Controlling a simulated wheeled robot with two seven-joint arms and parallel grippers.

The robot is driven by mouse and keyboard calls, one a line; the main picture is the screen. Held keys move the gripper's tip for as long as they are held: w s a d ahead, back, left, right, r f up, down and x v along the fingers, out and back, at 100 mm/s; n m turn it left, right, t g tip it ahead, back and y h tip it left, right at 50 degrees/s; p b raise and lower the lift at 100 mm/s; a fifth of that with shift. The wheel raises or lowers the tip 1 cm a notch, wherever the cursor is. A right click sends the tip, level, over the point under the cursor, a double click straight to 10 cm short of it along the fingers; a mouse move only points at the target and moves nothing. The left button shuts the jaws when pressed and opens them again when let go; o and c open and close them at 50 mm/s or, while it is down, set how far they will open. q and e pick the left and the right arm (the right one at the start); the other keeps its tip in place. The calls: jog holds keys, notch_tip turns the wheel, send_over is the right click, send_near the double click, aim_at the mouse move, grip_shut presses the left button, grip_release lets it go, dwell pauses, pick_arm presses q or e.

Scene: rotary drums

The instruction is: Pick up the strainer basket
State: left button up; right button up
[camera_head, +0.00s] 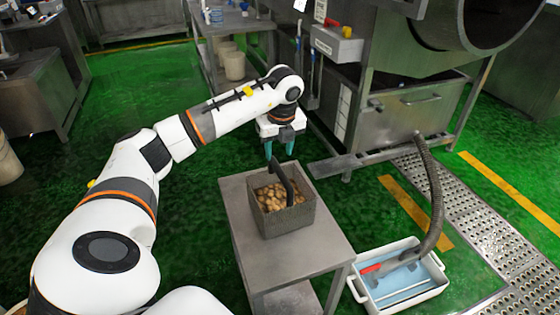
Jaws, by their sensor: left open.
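The strainer basket (291,221) looks like a grey, square, open-topped box with several round brown pieces inside. It stands upright on a small steel table (318,254). A dark arched handle (281,178) rises over its opening. My left gripper (278,151) comes in from the left with teal fingers pointing down. It is open and sits just behind and above the handle's far end in the picture. Whether a finger touches the handle is hard to tell. My right gripper is not in view.
A steel drum machine (400,115) stands behind and to the right. A white tub (400,285) with a grey hose (430,190) and a red-handled item is on the green floor right of the table. A steel bench (235,30) stands at the back.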

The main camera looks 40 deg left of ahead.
aim_at(280, 169)
pick_arm(q)
jog(key=f+b, duration=0.2)
jog(key=f, duration=0.1)
jog(key=f+b, duration=0.1)
jog(key=f, duration=0.1)
jog(key=shift+w+a, duration=0.25)
jog(key=f+b, duration=0.2)
jog(key=f, duration=0.1)
jog(key=f+b, duration=0.2)
jog(key=shift+w+a, duration=0.1)
jog(key=shift+w, duration=0.3)
jog(key=shift+r, duration=0.15)
grip_shut()
dwell(0.4)
jog(key=shift+a+r, duration=0.1)
jog(key=shift+r, duration=0.05)
